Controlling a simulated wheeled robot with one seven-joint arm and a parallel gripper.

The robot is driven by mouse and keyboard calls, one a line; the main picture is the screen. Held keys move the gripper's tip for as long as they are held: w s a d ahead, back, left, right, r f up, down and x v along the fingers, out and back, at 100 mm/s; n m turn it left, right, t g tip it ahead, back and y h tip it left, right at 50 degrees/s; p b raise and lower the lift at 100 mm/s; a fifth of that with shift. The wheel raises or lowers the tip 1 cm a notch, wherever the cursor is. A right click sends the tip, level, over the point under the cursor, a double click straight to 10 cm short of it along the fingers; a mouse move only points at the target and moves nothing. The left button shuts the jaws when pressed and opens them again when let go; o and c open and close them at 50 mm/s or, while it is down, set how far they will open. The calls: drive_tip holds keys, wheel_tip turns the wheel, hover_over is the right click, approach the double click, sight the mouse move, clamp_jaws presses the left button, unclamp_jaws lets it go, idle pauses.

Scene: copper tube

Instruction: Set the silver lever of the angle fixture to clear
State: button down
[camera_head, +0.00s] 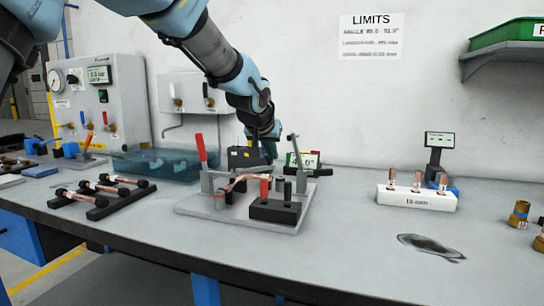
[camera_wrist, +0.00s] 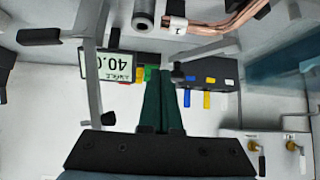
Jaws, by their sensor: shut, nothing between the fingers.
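The angle fixture (camera_head: 240,215) is a pale plate on the bench with a bent copper tube (camera_head: 238,182) across it and a black block at its front right. The silver lever (camera_head: 297,150) stands nearly upright at its right rear; in the wrist view it shows as a grey bar (camera_wrist: 94,80) left of my fingers. A bar with a black-tipped end (camera_head: 322,172) reaches right from the fixture. A red-handled lever (camera_head: 201,150) stands at its left. My gripper (camera_head: 268,146) is shut and empty behind the fixture, its fingers (camera_wrist: 167,78) apart from the lever.
A display (camera_wrist: 104,66) reading 40.0 stands behind the fixture. A black box (camera_wrist: 208,82) with coloured tabs is beside my fingers. A blue translucent tub (camera_head: 155,166) and tube rack (camera_head: 105,192) are left, a white tube stand (camera_head: 416,198) right.

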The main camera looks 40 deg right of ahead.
drive_tip(key=s+d+b+v, duration=0.1)
drive_tip(key=v, duration=0.7)
drive_tip(key=shift+s, duration=0.45)
drive_tip(key=w+a+f+n+y+p, duration=0.3)
drive_tip(key=w+a, duration=0.4)
drive_tip(key=a, duration=0.6)
drive_tip(key=w+a+f+n+y+p, duration=0.2)
drive_tip(key=w+a+f, duration=0.2)
drive_tip(key=w+a, duration=0.55)
drive_tip(key=s+a+f+n+g+y+p, duration=0.1)
drive_tip(key=s+a, duration=0.3)
drive_tip(key=a, duration=0.6)
drive_tip(key=s+a+f+n+g+p, duration=0.1)
drive_tip(key=s+a+f+n+p, duration=0.1)
drive_tip(key=a, duration=0.8)
drive_tip(key=s+a+f+n+g+y+p, duration=0.1)
drive_tip(key=s+a+f, duration=0.3)
drive_tip(key=a, duration=0.6)
drive_tip(key=shift+s+a+n+y+p, duration=0.25)
drive_tip(key=shift+s+n+p, duration=0.25)
drive_tip(key=shift+s+n, duration=0.35)
